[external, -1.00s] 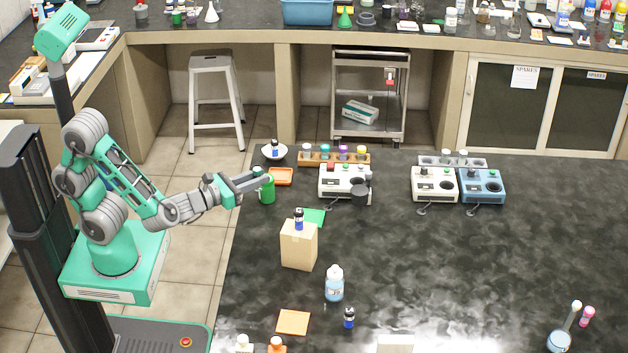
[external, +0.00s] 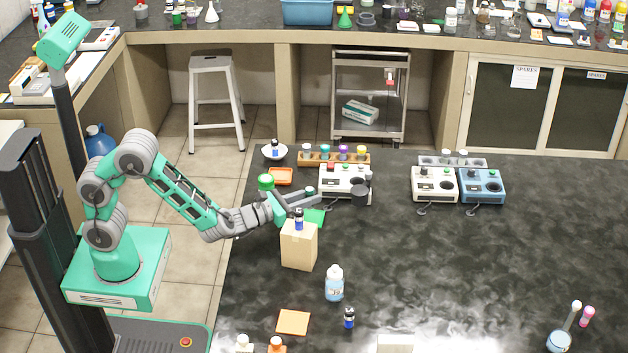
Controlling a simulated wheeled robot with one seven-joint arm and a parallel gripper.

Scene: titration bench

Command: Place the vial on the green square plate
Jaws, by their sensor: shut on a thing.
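The green square plate (external: 316,215) lies on the dark bench just behind a tan box, which hides part of it. My gripper (external: 311,199) is shut on a vial (external: 309,190) above the plate's back edge. Only the vial's dark greenish cap shows over the fingers; its body is mostly hidden. I cannot tell how high it is above the plate. Other dark blue vials stand on the box (external: 298,220), on a white dish (external: 274,147) and on the front of the bench (external: 349,318).
The tan box (external: 299,248) stands close in front of the plate. A white instrument (external: 345,180) is behind and right of my gripper. An orange plate (external: 281,176) and a green mug (external: 266,183) are behind left. The bench's right middle is clear.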

